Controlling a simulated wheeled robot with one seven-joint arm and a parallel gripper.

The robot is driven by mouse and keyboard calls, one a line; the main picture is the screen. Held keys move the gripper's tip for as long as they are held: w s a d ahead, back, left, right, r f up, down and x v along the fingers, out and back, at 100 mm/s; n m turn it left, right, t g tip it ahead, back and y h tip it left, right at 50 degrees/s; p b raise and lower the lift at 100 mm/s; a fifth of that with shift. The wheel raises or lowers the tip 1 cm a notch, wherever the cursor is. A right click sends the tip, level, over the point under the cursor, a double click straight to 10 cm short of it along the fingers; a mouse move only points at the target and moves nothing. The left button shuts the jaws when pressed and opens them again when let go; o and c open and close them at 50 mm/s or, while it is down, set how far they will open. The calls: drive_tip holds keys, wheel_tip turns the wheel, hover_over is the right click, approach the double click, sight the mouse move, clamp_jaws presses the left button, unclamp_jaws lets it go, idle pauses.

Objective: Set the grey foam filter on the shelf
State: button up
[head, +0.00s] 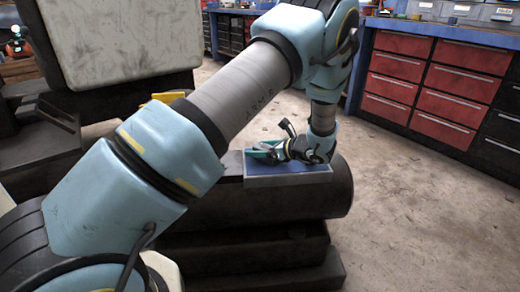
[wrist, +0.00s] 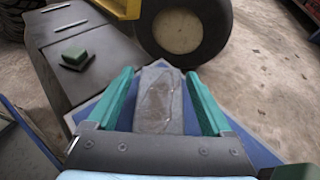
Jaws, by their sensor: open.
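The grey foam filter (wrist: 158,100), a worn grey block, shows in the wrist view between the two teal fingers of my gripper (wrist: 159,75). The fingers are open, with a gap on each side of the block. It lies over a blue-floored tray (head: 318,178) with a grey rim; the tray's blue also shows in the wrist view (wrist: 253,150). In the head view my gripper (head: 262,152) is low over the tray and hides the filter. A dark flat surface (wrist: 110,85) beside the tray may be the shelf; I cannot tell for sure.
A wheel (wrist: 185,30) and a yellow part (wrist: 120,6) stand beyond the tray. The tray rests on a dark cylinder (head: 310,200). Red drawer cabinets (head: 430,95) stand at the back right, with open floor before them.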

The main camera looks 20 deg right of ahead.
drive_tip(key=v, duration=1.2)
drive_tip(key=shift+p, duration=0.4)
drive_tip(key=w+a+n+g, duration=0.1)
drive_tip(key=a, duration=0.2)
drive_tip(key=a+r+n+g, duration=0.1)
drive_tip(key=a+n, duration=0.1)
drive_tip(key=a, duration=0.1)
drive_tip(key=w+a+n+g+y, duration=0.1)
drive_tip(key=a+g, duration=0.1)
drive_tip(key=a, duration=0.2)
drive_tip(key=shift+w+a+r+n, duration=0.1)
drive_tip(key=shift+w+r+n, duration=0.05)
drive_tip(key=shift+w+n, duration=0.2)
drive_tip(key=s+a+r+n+g+h, duration=0.2)
drive_tip(key=s+a+n, duration=0.1)
drive_tip(key=a+n, duration=0.5)
drive_tip(key=s+a+r+n+g+h, duration=0.2)
drive_tip(key=s+a+n+h, duration=0.1)
drive_tip(key=a+n, duration=0.5)
drive_tip(key=s+a+r+n+g+h, duration=0.1)
drive_tip(key=s+a+r+n+h, duration=0.2)
drive_tip(key=a+n, duration=0.5)
drive_tip(key=a, duration=0.3)
drive_tip(key=shift+s+a+g, duration=0.25)
drive_tip(key=shift+a+g, duration=0.05)
drive_tip(key=shift+g, duration=0.1)
wheel_tip(320, 180, up, 22)
drive_tip(key=p, duration=2.2)
